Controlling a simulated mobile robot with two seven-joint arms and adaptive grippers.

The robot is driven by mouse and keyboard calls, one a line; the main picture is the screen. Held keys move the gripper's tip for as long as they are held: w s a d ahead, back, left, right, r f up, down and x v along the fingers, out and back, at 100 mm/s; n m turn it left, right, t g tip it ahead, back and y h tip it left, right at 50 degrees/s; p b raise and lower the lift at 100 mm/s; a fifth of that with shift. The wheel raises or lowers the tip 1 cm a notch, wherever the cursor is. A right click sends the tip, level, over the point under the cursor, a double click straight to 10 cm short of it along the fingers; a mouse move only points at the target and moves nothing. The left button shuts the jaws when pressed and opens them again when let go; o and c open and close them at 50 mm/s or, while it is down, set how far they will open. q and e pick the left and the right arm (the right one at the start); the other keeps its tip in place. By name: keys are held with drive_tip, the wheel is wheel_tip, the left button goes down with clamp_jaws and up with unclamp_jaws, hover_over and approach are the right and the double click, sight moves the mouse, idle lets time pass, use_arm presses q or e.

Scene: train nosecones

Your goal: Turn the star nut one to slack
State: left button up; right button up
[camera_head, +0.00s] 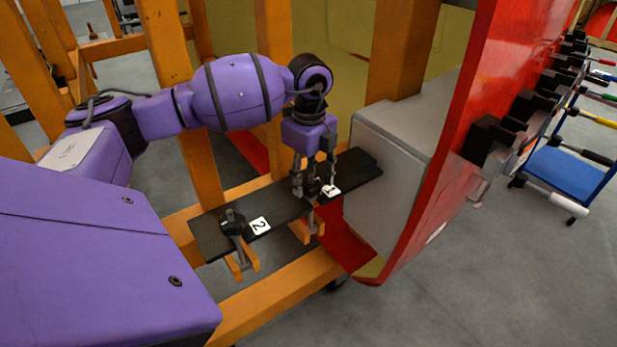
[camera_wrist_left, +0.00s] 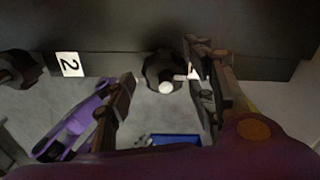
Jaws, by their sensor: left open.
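The star nut one (camera_wrist_left: 157,68) is a dark knob with a pale round bolt end. It sits on the black plate (camera_head: 275,199) between the two spread fingers of my left gripper (camera_wrist_left: 165,75) in the left wrist view. In the head view my left gripper (camera_head: 313,189) points down over the plate, open, and its fingers mostly hide that nut. A white label (camera_head: 331,191) beside it is partly covered. A second star nut (camera_head: 232,222) stands further left, next to a label marked 2 (camera_head: 259,225). My right gripper is not in view.
An orange frame (camera_head: 285,296) runs under and around the plate. A grey box (camera_head: 392,150) and the red nosecone shell (camera_head: 470,120) stand close on the right. A blue trolley (camera_head: 562,172) is further right on open grey floor.

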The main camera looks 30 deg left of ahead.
sight(308, 183)
use_arm(q)
wheel_tip(308, 183, up, 12)
idle(0.4)
drive_tip(key=shift+a+f, duration=0.1)
